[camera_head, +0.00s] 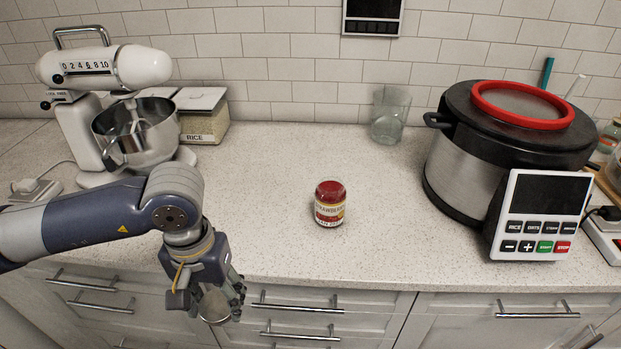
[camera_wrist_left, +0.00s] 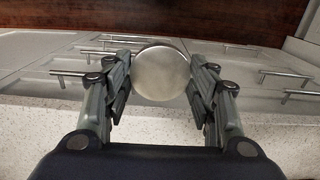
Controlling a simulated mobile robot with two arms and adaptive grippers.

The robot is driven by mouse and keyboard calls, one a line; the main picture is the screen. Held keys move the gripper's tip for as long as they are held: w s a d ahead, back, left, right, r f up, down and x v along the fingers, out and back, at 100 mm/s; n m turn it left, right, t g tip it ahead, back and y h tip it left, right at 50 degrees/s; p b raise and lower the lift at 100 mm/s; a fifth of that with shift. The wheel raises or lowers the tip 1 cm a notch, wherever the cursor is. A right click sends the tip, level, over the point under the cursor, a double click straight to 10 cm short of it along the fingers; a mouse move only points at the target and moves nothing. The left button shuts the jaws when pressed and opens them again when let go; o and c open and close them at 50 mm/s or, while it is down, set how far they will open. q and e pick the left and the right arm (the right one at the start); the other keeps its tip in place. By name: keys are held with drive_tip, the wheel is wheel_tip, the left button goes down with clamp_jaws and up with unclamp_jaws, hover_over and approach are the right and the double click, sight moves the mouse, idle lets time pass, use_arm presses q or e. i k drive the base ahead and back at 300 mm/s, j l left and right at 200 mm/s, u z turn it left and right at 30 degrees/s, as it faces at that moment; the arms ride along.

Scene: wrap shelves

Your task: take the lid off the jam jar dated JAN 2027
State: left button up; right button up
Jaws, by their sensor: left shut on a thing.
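A small strawberry jam jar (camera_head: 329,212) stands upright on the counter in the middle of the head view. Its label reads STRAWBERRY; the date line low on it is too small to read surely. Its top looks dark red, and I cannot tell for sure whether that is bare jam. My left gripper (camera_head: 217,305) is in front of the counter's edge, left of the jar and nearer me, pointing down. It is shut on a round silver disc, which looks like a lid (camera_wrist_left: 162,74), held between both fingers in the left wrist view. My right gripper is out of view.
A stand mixer (camera_head: 130,68) and a rice container (camera_head: 205,125) are at the back left. An empty glass (camera_head: 390,115) stands behind the jar. A large cooker (camera_head: 470,165) with a button panel (camera_head: 540,215) fills the right. The counter (camera_head: 270,190) around the jar is clear.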

sight(331, 192)
drive_tip(key=i+j+z, duration=0.1)
drive_tip(key=j+z, duration=0.65)
drive_tip(key=j, duration=0.15)
drive_tip(key=j+z, duration=0.35)
drive_tip(key=i+j, duration=0.05)
drive_tip(key=j, duration=0.1)
